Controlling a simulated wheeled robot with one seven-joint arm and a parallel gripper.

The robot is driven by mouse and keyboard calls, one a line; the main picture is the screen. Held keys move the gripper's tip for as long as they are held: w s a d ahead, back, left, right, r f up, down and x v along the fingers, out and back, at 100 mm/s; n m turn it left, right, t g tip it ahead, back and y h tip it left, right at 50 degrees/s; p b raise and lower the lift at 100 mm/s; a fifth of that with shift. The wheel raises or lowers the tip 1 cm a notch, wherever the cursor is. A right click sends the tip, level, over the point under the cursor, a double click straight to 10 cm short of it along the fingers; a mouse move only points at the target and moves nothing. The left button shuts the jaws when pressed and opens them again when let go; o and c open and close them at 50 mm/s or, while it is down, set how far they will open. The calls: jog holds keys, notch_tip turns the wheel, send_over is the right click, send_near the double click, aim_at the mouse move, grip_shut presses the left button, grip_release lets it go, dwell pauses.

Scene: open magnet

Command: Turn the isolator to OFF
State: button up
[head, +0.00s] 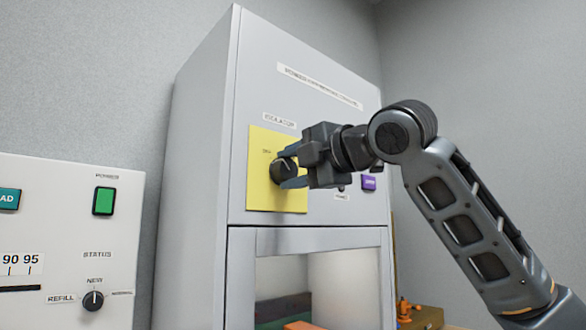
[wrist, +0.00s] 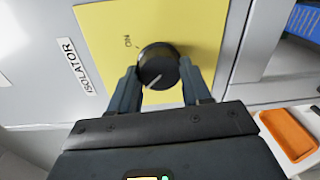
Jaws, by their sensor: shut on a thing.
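The isolator is a round black knob (head: 283,169) on a yellow plate (head: 262,191) on the upper front of a grey cabinet, under an "ISOLATOR" label. In the wrist view the knob (wrist: 158,66) shows a pale pointer line aimed toward the lower left of the picture, away from the "ON" mark on the plate (wrist: 200,30). My gripper (head: 290,172) is at the knob, its fingers on either side of it. In the wrist view my gripper (wrist: 160,84) is shut on the knob. No "OFF" mark is readable.
A purple button (head: 369,183) sits on the cabinet right of the plate. A white panel (head: 120,225) with a green power switch (head: 104,201) and a small black status knob (head: 93,300) stands at the left. An orange tray (wrist: 288,135) shows in the wrist view.

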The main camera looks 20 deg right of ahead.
jog(key=shift+f+n, duration=0.1)
jog(key=shift+n, duration=0.3)
jog(key=o, duration=1.1)
jog(key=shift+c, duration=0.2)
jog(key=b+v, duration=0.1)
jog(key=v, duration=0.6)
jog(key=shift+s, duration=0.4)
